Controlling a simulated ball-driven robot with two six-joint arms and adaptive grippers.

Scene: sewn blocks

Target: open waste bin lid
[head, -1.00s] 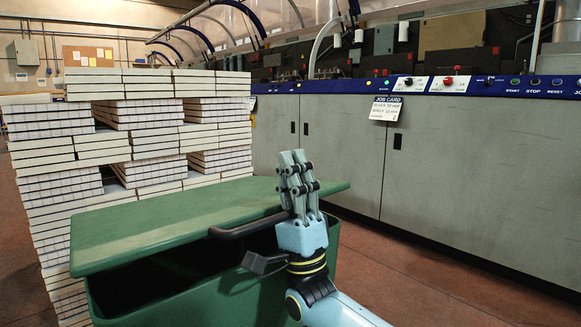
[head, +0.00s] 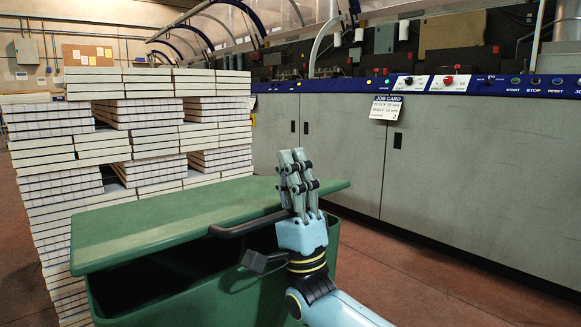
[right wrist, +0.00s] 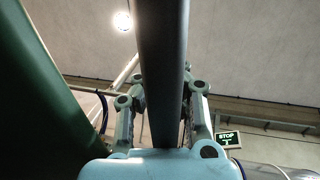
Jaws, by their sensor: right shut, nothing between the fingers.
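The green waste bin (head: 190,300) stands low in the middle of the head view. Its green lid (head: 160,220) is tilted up at the front edge, with a dark gap over the bin's inside. A dark bar handle (head: 245,227) runs along the lid's front edge to my right gripper (head: 294,158). That gripper is shut, its fingers pointing up beside the lid's right part. In the right wrist view the handle (right wrist: 163,60) crosses in front of the fingers and hides their tips. The green lid or bin side (right wrist: 35,90) fills the left. My left gripper is out of view.
Tall stacks of books (head: 160,130) stand right behind the bin. A long grey machine (head: 330,140) with a blue control strip runs along the back and right. The reddish floor (head: 430,275) right of the bin is free.

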